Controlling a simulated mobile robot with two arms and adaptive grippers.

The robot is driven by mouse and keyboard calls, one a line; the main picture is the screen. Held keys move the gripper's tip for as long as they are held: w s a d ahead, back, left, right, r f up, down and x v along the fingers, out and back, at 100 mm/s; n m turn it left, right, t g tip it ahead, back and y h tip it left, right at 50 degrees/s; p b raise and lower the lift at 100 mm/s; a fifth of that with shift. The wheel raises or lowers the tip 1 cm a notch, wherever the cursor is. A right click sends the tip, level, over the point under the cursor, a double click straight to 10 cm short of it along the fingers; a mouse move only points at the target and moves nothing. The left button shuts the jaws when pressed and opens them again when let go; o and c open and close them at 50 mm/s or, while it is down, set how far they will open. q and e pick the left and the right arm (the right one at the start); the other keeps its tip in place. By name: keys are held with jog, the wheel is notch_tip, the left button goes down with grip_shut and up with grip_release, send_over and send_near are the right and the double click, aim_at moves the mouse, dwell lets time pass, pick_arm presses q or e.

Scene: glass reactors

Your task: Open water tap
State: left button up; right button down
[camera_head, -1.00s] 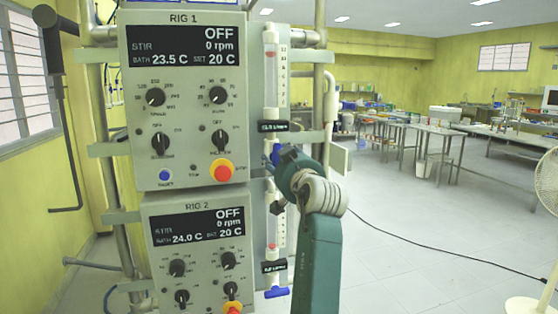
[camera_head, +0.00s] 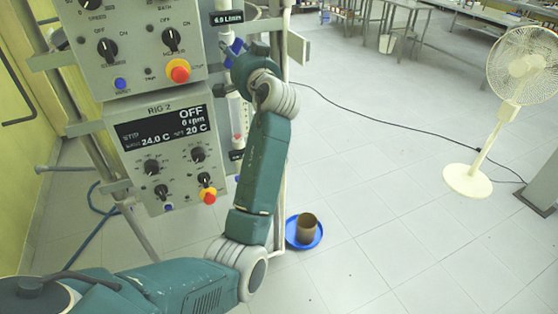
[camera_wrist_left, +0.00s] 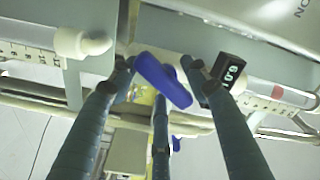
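The blue tap handle (camera_head: 234,46) is on the upright tube line right of the rig 1 panel (camera_head: 135,45), and tilted. In the left wrist view the handle (camera_wrist_left: 162,80) lies diagonally between the fingers of my left gripper (camera_wrist_left: 160,72). The fingers are spread around it; firm contact cannot be made out. In the head view my arm's wrist hides most of the gripper. The flow display (camera_head: 227,18) above the handle reads 6.0 L/min; it also shows upside down in the left wrist view (camera_wrist_left: 229,72). My right gripper is not in view.
The rig 2 panel (camera_head: 165,150) is below, reading OFF. A blue dish (camera_head: 296,240) with a brown pot (camera_head: 307,227) stands on the floor. A white fan (camera_head: 468,178) and a black cable (camera_head: 385,125) are at right. Pipes (camera_wrist_left: 45,105) run close by the fingers.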

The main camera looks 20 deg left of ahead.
pick_arm(q)
jog(key=m+p, duration=0.3)
jog(key=p, duration=0.1)
jog(key=m+p, duration=0.2)
jog(key=p, duration=0.2)
jog(key=m+p, duration=0.3)
jog(key=p, duration=0.1)
jog(key=shift+s+a+r+m, duration=0.2)
jog(key=shift+r+m, duration=0.05)
jog(key=shift+m, duration=0.05)
jog(key=shift+d+f+m+p, duration=0.15)
jog(key=shift+m+p, duration=0.15)
jog(key=shift+p, duration=0.15)
jog(key=b+v, duration=0.6)
jog(key=v, duration=0.5)
jog(key=w+d+f+m+h+b, duration=0.1)
jog(key=d+f+h, duration=0.2)
jog(key=f, duration=1.3)
jog(key=w+d+f+m+h+b, duration=0.1)
jog(key=d+f+m+h, duration=0.1)
jog(key=f, duration=1.4)
jog(key=shift+w+d+g+h, duration=0.3)
jog(key=shift+d+g+h, duration=0.1)
jog(key=shift+d+h, duration=0.5)
jog(key=shift+f, duration=0.15)
